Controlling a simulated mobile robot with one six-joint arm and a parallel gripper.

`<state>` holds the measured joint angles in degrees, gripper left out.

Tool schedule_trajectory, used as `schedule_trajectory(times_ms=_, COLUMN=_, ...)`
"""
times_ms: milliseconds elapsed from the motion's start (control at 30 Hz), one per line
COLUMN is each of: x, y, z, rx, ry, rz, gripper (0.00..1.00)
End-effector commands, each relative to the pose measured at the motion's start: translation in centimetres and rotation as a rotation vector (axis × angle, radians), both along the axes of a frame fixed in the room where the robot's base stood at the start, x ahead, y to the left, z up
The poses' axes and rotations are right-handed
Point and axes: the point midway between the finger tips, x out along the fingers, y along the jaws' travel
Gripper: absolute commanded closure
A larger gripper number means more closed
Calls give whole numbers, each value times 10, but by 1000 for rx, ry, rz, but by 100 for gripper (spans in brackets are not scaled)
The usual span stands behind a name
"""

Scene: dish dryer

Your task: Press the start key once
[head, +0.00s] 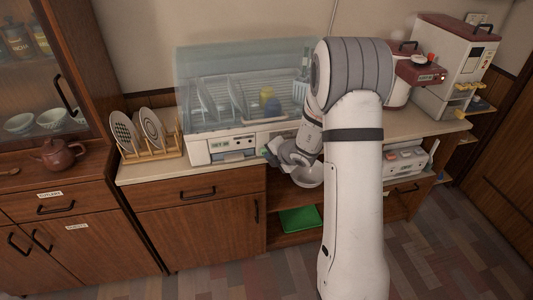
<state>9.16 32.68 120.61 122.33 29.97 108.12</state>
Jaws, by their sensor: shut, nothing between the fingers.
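The dish dryer (198,153) stands on the counter, a white base with a clear cover over racked dishes. My gripper (269,154) is shut and empty, at the front of the dryer, right of the display. I cannot tell whether it touches the panel. My arm hides the dryer's right end.
A wooden rack with plates (150,132) stands left of the dryer. A red-topped appliance (418,72) and a white rice dispenser-like unit (456,75) stand on the right. A green board (299,219) lies on the open shelf below. The floor in front is clear.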

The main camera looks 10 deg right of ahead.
Motion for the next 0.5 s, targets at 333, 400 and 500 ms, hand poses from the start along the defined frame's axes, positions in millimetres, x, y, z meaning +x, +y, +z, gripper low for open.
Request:
schedule_trajectory(times_ms=333, x=4, y=0, z=0, rx=0, ry=0, rz=0, gripper=100)
schedule_trajectory(times_ms=400, x=5, y=0, z=0, rx=0, ry=0, rz=0, gripper=100)
schedule_trajectory(times_ms=500, x=7, y=0, z=0, rx=0, ry=0, rz=0, gripper=100)
